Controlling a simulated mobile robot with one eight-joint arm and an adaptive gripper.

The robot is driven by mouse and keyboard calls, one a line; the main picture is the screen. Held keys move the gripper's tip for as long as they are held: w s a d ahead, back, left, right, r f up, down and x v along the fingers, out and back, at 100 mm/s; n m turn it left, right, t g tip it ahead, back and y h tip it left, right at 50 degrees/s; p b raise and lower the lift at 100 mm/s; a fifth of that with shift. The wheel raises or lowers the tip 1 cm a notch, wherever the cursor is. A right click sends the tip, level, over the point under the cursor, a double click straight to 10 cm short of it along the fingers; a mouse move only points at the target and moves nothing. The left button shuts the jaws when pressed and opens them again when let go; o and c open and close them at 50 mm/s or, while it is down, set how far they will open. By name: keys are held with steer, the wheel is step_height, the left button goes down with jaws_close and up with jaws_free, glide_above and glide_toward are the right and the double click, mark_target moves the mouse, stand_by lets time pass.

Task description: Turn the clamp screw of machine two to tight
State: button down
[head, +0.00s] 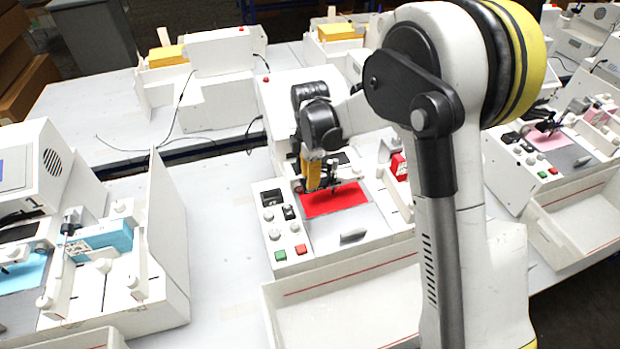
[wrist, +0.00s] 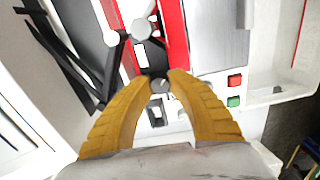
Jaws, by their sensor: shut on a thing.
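The middle machine (head: 290,258), with a red sheet (head: 335,203) on its bed, stands in front of my arm; I take it as machine two, though I see no number on it. My gripper (head: 313,188) reaches down over the red sheet's left end. In the wrist view its yellow fingers (wrist: 162,76) close around a small round grey knob (wrist: 160,86), which looks like the clamp screw. The knob sits by a dark arm beside the red sheet (wrist: 172,35). The fingers hide part of it, and its turn angle is hard to tell.
A panel with a green button (head: 280,255) and a red button (head: 300,249) lies front left of my gripper. A white tray (head: 345,310) is in front. A machine marked 1 (head: 75,255) stands left, and one with a pink sheet (head: 550,140) right.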

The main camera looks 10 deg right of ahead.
steer(key=m+b, duration=0.2)
steer(key=m, duration=0.2)
steer(key=shift+m, duration=0.4)
steer(key=m+b, duration=0.1)
steer(key=m, duration=0.4)
steer(key=m+b, duration=0.1)
steer(key=m, duration=0.3)
steer(key=shift+m, duration=0.4)
steer(key=m+b, duration=0.1)
steer(key=m, duration=0.3)
steer(key=shift+m, duration=0.4)
steer(key=c, duration=1.2)
jaws_free()
steer(key=shift+r, duration=0.15)
